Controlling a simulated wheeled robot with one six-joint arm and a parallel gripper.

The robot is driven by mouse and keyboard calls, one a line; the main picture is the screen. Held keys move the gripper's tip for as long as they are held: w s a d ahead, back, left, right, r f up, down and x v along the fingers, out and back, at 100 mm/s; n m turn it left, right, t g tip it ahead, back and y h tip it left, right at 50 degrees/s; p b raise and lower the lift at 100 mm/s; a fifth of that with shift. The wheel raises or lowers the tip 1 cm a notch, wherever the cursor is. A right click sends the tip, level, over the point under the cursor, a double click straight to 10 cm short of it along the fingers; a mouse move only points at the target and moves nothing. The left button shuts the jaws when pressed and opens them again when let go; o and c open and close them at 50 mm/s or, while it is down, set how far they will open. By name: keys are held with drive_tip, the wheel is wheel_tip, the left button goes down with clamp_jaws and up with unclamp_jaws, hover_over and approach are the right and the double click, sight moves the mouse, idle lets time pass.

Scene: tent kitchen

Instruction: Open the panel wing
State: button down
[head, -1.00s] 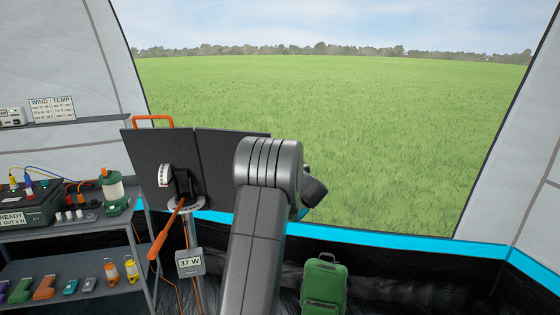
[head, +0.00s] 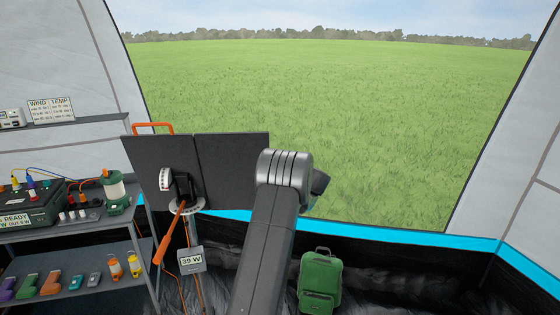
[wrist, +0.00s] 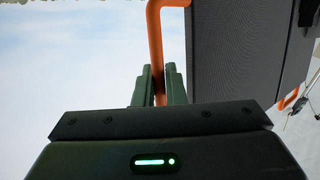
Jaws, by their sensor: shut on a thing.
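A dark two-wing panel (head: 158,150) stands on a post left of my arm in the head view. Its right wing (head: 230,160) looks nearly in line with the left one. In the wrist view, my gripper (wrist: 160,82) is shut on an orange handle (wrist: 155,35) beside the dark wing (wrist: 235,50). In the head view, my arm hides the gripper and this handle. A second orange handle (head: 152,127) is on the left wing's top edge. A small display (head: 191,260) on the post reads 39 W.
A shelf (head: 75,230) at left holds a power box (head: 35,208), a lantern (head: 115,193) and small items. An orange lever (head: 168,236) hangs below the panel. A green bag (head: 320,278) stands on the floor at right. The wide opening shows grass.

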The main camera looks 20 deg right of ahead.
drive_tip(key=shift+r, duration=0.2)
drive_tip(key=c, duration=1.5)
unclamp_jaws()
drive_tip(key=shift+a, duration=0.1)
drive_tip(key=shift+f, duration=0.1)
drive_tip(key=shift+s, duration=0.2)
drive_tip(key=b+v, duration=0.3)
drive_tip(key=v, duration=1)
drive_tip(key=shift+s, duration=0.2)
